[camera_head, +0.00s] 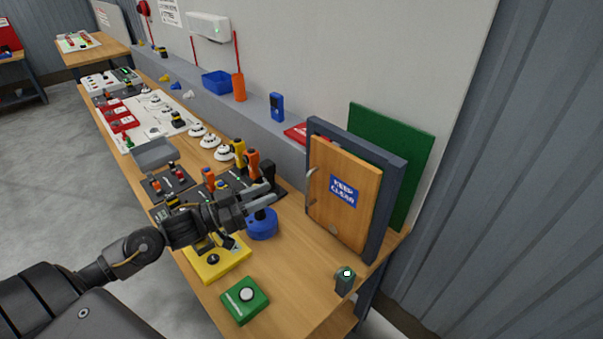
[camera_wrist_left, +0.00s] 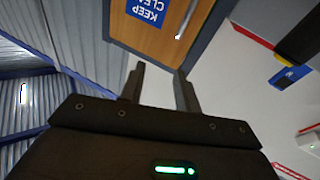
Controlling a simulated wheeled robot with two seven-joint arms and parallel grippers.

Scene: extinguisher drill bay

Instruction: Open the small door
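The small door (camera_head: 343,199) is a wooden panel with a blue "KEEP CLEAR" sign, set in a dark grey frame (camera_head: 391,185) at the bench's right end. It looks shut in its frame. A silver handle (camera_head: 310,186) is on its left side. In the wrist view the door (camera_wrist_left: 165,35) and handle (camera_wrist_left: 187,18) show at the top, beyond the fingers. My left gripper (camera_head: 268,193) is to the left of the handle, apart from it. Its fingers (camera_wrist_left: 160,84) are spread with nothing between them. My right gripper is not in view.
The wooden bench (camera_head: 291,284) carries a blue round knob (camera_head: 262,225) just below my left gripper, a yellow box (camera_head: 222,262), a green button box (camera_head: 244,299) and a small dark green item (camera_head: 345,282) before the door. A green panel (camera_head: 408,150) stands behind the frame.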

